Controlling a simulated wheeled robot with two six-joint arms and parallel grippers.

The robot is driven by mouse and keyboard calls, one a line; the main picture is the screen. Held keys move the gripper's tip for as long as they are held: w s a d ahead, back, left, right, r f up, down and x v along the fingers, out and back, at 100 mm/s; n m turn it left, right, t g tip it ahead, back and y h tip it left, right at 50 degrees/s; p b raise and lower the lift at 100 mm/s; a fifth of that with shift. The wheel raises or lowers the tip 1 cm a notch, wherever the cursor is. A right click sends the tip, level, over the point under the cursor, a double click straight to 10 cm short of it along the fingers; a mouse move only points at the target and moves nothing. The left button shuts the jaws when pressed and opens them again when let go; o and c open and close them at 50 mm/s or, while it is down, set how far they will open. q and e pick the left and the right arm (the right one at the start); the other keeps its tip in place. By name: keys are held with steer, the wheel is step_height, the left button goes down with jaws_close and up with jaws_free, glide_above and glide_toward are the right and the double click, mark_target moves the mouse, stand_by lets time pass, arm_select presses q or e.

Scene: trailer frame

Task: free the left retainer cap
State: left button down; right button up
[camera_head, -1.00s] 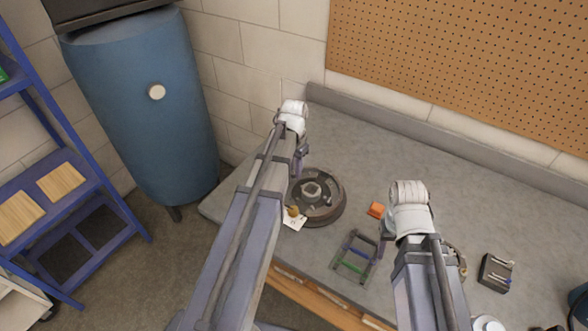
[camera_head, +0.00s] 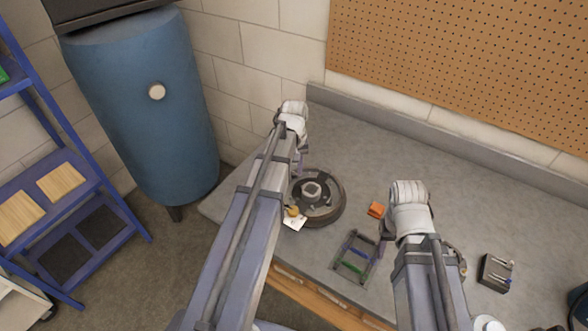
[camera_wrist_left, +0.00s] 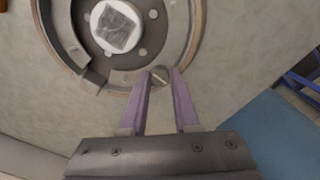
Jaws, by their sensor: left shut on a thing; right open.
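The round brake assembly (camera_head: 334,213) with a pale square-topped hub lies on the bench. It also shows in the left wrist view (camera_wrist_left: 187,45), cut off by the top edge. My left gripper (camera_head: 301,165) reaches down at its rim in the head view. In the left wrist view my left gripper (camera_wrist_left: 160,77) has its purple fingers on either side of a small round, slotted retainer cap (camera_wrist_left: 159,73) at the ring's edge, shut on it. My right gripper (camera_head: 382,243) is open over the bench, mostly hidden by its own wrist.
An orange block (camera_head: 376,209) and a dark open rack (camera_head: 352,257) with a green bar stand right of the assembly. A dark tray (camera_head: 495,272) sits farther right. The rear of the bench is clear.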

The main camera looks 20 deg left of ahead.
mark_target(294, 172)
arm_select(q)
steer(key=shift+n, duration=0.5)
steer(key=c, duration=0.6)
jaws_free()
steer(key=shift+c, duration=0.2)
steer(key=shift+r, duration=0.15)
arm_select(e)
steer(key=shift+r, duration=0.15)
arm_select(q)
step_height(294, 172, up, 8)
steer(key=p, duration=0.8)
steer(key=shift+f, duration=0.2)
arm_select(e)
step_height(294, 172, up, 8)
steer(key=shift+f, duration=0.25)
arm_select(q)
steer(key=shift+f, duration=0.1)
